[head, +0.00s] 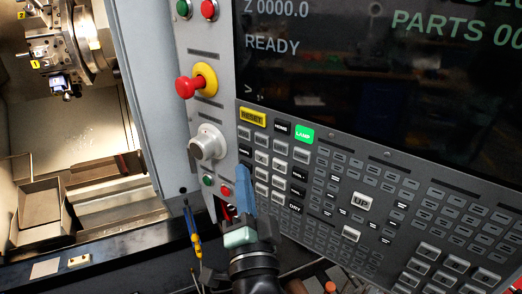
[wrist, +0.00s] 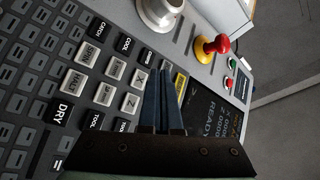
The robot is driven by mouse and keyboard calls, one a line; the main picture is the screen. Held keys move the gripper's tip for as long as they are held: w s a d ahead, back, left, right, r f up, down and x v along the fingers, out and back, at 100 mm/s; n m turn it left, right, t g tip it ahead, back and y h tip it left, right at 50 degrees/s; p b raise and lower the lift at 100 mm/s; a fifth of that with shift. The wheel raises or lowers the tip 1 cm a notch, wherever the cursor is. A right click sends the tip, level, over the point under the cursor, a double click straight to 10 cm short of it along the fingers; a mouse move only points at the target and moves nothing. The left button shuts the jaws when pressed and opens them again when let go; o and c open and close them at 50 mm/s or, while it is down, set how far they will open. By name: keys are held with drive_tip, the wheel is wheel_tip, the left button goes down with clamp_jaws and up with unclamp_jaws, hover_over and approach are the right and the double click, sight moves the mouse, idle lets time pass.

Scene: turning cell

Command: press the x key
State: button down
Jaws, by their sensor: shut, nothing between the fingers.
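My gripper (head: 245,172) is shut and empty, its blue fingers pointing at the left columns of keys on the control panel. In the wrist view the two fingertips (wrist: 161,74) lie close together, in front of the panel beside the white keys. In the head view my fingers hide part of the left key column, and the key labels there are unreadable.
A yellow RESET key (head: 252,117) and a green LAMP key (head: 304,134) sit above the keys. A white knob (head: 208,143) and a red emergency stop button (head: 187,87) stick out at left. The screen (head: 380,60) reads READY. The machine's chamber (head: 105,130) is open at far left.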

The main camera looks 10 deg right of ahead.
drive_tip(key=shift+s+a+p, duration=0.9)
drive_tip(key=shift+s+p, duration=0.1)
wheel_tip(320, 180, up, 15)
drive_tip(key=s+n+t+b, duration=0.1)
drive_tip(key=n+t+b, duration=0.2)
drive_tip(key=n, duration=0.3)
drive_tip(key=s+r+n+t+b, duration=0.1)
drive_tip(key=s+r+n+t, duration=0.1)
drive_tip(key=s+r, duration=0.3)
drive_tip(key=s+r+n+t+b, duration=0.1)
drive_tip(key=s+r+n, duration=0.2)
drive_tip(key=s+r, duration=0.3)
wheel_tip(320, 180, up, 5)
drive_tip(key=shift+s+d+f+t+h+b, duration=0.15)
drive_tip(key=shift+d+t+h+b, duration=0.15)
drive_tip(key=shift+t+h+b, duration=0.1)
drive_tip(key=shift+f, duration=0.15)
